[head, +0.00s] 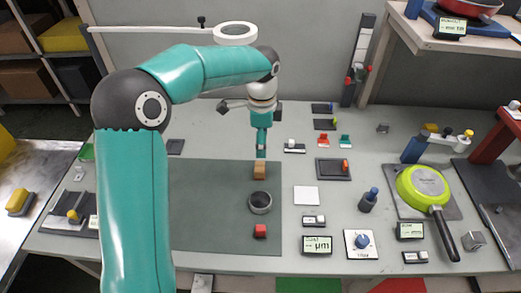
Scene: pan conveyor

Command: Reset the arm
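My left arm, teal with dark joints, rises from the lower left and bends over the table (390,262). Its wrist points down, and my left gripper (261,153) is small at the lower end, above the dark mat (215,235). A small wooden block (259,172) shows right below the fingertips. I cannot tell whether the fingers touch or hold it, or whether they are open. My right gripper is not in view.
A dark metal ring or cup (260,203) and a red cube (260,231) are on the mat. A green pan (424,187) lies at the right, its handle toward the front. A shelf (470,40) overhangs the back right. The mat's left part is clear.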

